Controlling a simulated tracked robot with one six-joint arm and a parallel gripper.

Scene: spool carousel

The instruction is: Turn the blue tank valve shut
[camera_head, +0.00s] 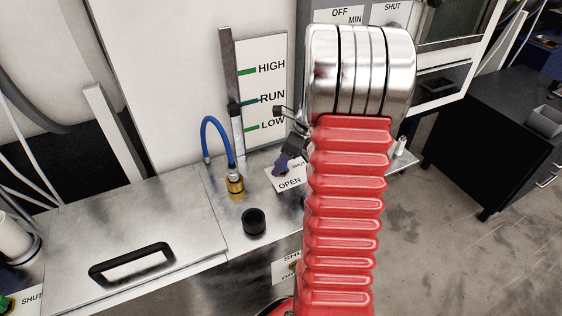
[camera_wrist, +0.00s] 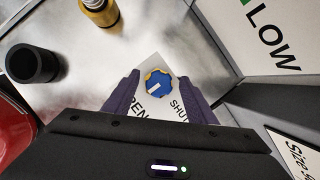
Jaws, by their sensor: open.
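The blue tank valve (camera_wrist: 160,82) is a round knob with a yellow rim under it and a white mark on top. It sits on a white plate marked OPEN and SHUT, and the plate also shows in the head view (camera_head: 291,182). The white mark points down-left in the wrist view, toward the OPEN side. My gripper (camera_wrist: 160,79) is open, its two dark purple fingers on either side of the knob with gaps showing; I cannot tell the height difference. In the head view my gripper (camera_head: 284,161) hides most of the knob.
A brass fitting (camera_head: 235,187) with a blue hose (camera_head: 208,130) and a black cup (camera_head: 254,221) stand left of the plate. A gauge board (camera_head: 262,90) with HIGH, RUN and LOW rises behind. A steel lid with a black handle (camera_head: 132,263) lies at left.

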